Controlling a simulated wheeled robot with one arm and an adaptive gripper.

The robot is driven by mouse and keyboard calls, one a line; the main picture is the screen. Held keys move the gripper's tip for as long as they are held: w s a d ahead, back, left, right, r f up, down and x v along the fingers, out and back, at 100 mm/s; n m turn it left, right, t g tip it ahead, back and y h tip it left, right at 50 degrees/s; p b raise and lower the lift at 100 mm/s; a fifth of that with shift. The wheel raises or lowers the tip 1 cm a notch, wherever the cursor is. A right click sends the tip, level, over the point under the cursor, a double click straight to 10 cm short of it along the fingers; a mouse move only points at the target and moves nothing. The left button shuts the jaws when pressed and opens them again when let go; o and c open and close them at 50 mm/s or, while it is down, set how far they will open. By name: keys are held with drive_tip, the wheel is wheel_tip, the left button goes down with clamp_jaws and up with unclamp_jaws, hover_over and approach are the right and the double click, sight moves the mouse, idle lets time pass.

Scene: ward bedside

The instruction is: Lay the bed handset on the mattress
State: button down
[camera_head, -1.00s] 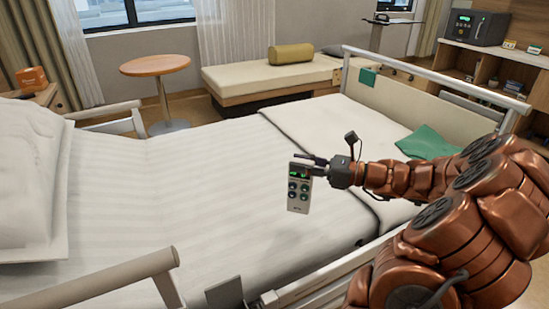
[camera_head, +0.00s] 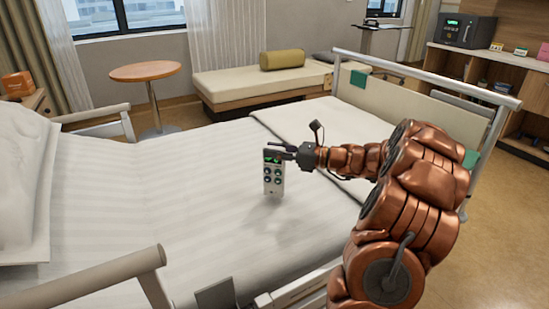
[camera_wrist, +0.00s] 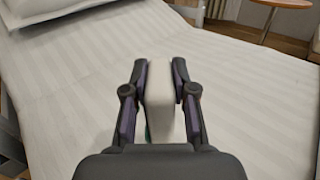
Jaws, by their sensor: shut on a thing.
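The bed handset (camera_head: 273,179) is a pale remote with a small green display and several dark round buttons. My gripper (camera_head: 287,153) is shut on its upper end, and the handset hangs upright over the mattress (camera_head: 150,190). In the wrist view, the handset (camera_wrist: 158,100) shows as a pale block between the two dark fingers, with striped sheet all around. Its button face is hidden there.
A pillow (camera_head: 25,190) lies at the left end of the bed. A pale side rail (camera_head: 90,282) runs along the near left edge, and a footboard (camera_head: 415,95) stands at the right. The mattress around the handset is clear. A round table (camera_head: 145,72) stands beyond the bed.

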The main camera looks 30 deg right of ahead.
drive_tip(key=shift+f, duration=0.55)
drive_tip(key=c, duration=0.9)
unclamp_jaws()
drive_tip(key=shift+f, duration=0.15)
drive_tip(key=shift+c, duration=0.2)
